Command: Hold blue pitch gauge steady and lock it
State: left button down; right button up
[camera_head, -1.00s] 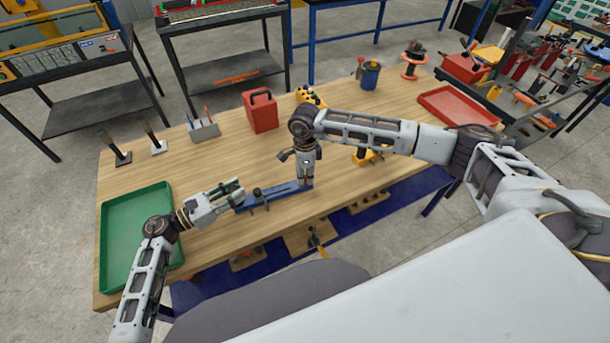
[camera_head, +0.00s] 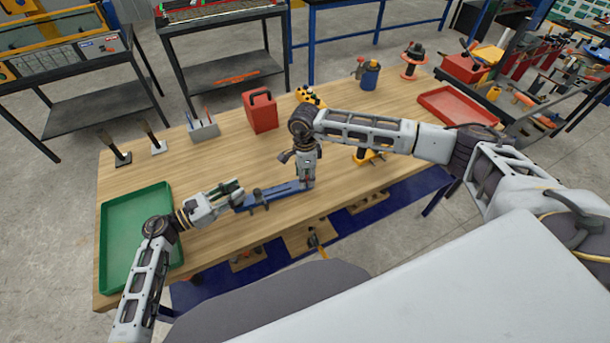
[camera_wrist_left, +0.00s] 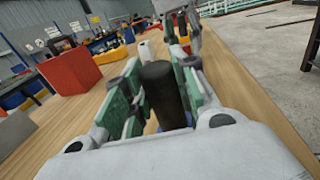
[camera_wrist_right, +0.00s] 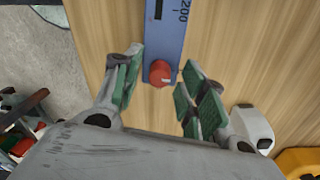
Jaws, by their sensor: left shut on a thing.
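The blue pitch gauge (camera_head: 281,191) lies flat on the wooden table between my grippers. It is a long bar with an upright black handle (camera_wrist_left: 163,95) at its left part and a red knob (camera_wrist_right: 160,72) at its right end. My left gripper (camera_head: 238,194) is shut on the black handle, which stands between its green pads. My right gripper (camera_head: 307,183) points down over the right end. In the right wrist view, its fingers (camera_wrist_right: 160,92) are open on either side of the red knob, with gaps to it. The number 200 shows on the bar there.
A green tray (camera_head: 109,256) lies at the left and a red tray (camera_head: 458,107) at the far right. A red box (camera_head: 260,112) and a grey holder (camera_head: 203,130) stand behind the gauge. A yellow-based tool (camera_head: 369,157) stands right of my right gripper.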

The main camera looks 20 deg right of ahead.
jog(key=shift+r, duration=0.1)
notch_tip(320, 180, up, 12)
jog(key=shift+w, duration=0.25)
dwell(0.7)
pick_arm(q)
jog(key=c, duration=1.1)
grip_release()
jog(key=shift+o, duration=0.2)
jog(key=shift+a, duration=0.15)
jog(key=shift+v, duration=5.9)
jog(key=shift+s, duration=0.15)
pick_arm(e)
jog(key=shift+s, duration=0.1)
